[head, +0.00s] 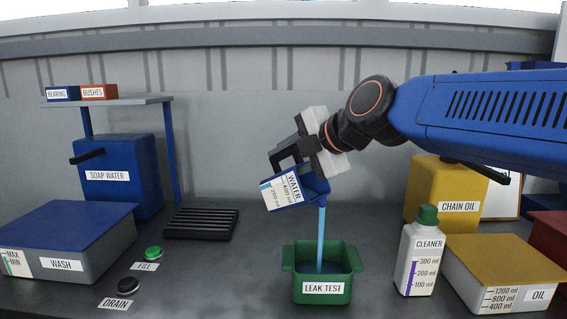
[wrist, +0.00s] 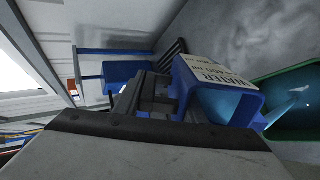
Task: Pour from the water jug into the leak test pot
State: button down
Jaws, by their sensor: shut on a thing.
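My gripper (head: 292,153) is shut on the blue water jug (head: 312,186), which has a white WATER label with a volume scale. The jug is tilted to the right above the green leak test pot (head: 323,288). A blue stream of water (head: 321,238) runs from its lip down into the pot, and there is blue water in the pot. In the wrist view the jug (wrist: 244,97) is held in the jaws with its open mouth toward the green pot (wrist: 299,78). The water level left in the jug is hard to read.
A white cleaner bottle (head: 417,255) with a green cap stands right of the pot, beside the oil box (head: 500,262). The chain oil tank (head: 428,192) is behind. On the left are a black grate (head: 201,224), the wash box (head: 60,235), buttons and the soap water tank (head: 122,195).

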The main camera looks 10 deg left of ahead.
jog(key=shift+s+d+y, duration=0.1)
jog(key=shift+d+y, duration=0.15)
jog(key=shift+y, duration=0.15)
jog(key=shift+t, duration=0.3)
jog(key=shift+s+d+t+y, duration=0.25)
jog(key=shift+d+t+y, duration=0.05)
jog(key=shift+y, duration=0.2)
jog(key=shift+s+d+f+y, duration=0.1)
jog(key=shift+s+y, duration=0.05)
jog(key=shift+y, duration=0.15)
jog(key=shift+d+f+t, duration=0.1)
jog(key=shift+d+t, duration=0.15)
jog(key=shift+t, duration=0.05)
